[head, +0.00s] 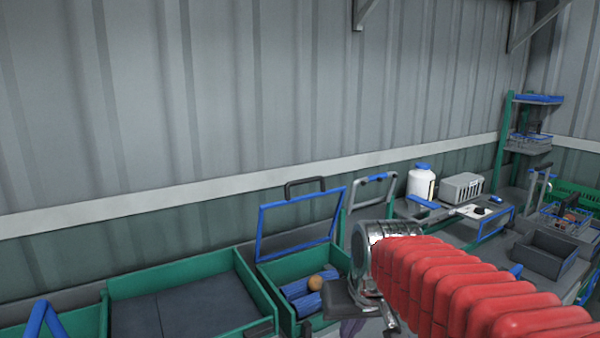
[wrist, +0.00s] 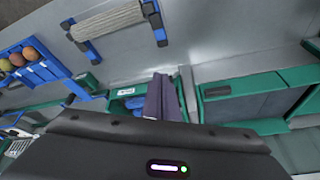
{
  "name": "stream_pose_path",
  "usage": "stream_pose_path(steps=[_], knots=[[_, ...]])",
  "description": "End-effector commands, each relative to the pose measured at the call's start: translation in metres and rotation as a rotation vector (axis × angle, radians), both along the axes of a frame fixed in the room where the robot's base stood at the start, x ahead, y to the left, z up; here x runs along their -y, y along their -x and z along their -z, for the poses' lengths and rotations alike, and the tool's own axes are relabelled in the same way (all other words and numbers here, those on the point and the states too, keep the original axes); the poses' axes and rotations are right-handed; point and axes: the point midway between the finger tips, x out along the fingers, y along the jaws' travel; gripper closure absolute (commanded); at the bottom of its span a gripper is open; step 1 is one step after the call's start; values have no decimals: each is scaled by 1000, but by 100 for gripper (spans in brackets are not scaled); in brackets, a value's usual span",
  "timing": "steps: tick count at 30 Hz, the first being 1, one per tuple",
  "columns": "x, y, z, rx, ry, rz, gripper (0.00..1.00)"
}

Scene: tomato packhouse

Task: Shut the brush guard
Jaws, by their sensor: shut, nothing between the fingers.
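The brush guard (head: 262,232) is a blue frame with a clear pane and a black handle (head: 305,183) on its top edge. In the head view it stands raised, tilted up at the back of a green box (head: 283,268). My gripper is at the box's right front, partly hidden by my wrist in the head view. In the wrist view its purple fingers (wrist: 162,95) are together and empty, apart from the guard.
A wide green-edged tray (head: 190,290) adjoins the box on the left. To the right are a grey-framed panel (head: 373,188), a white bottle (head: 421,183), a grey vented box (head: 462,187) and a grey crate (head: 545,257). The corrugated wall stands close behind.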

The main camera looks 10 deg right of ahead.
Motion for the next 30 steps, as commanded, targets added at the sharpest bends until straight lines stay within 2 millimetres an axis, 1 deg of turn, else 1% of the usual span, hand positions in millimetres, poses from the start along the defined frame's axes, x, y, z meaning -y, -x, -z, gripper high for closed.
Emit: stream_pose_path(steps=[1, 8, 18, 24, 30], knots=[[1, -15, -5, 2, -5, 2, 100], [5, -80, -32, 25, -26, -3, 100], [13, -180, -72, 83, -58, -31, 100], [16, -236, -94, 129, -74, -61, 100], [19, -286, -118, 183, -86, -101, 100]])
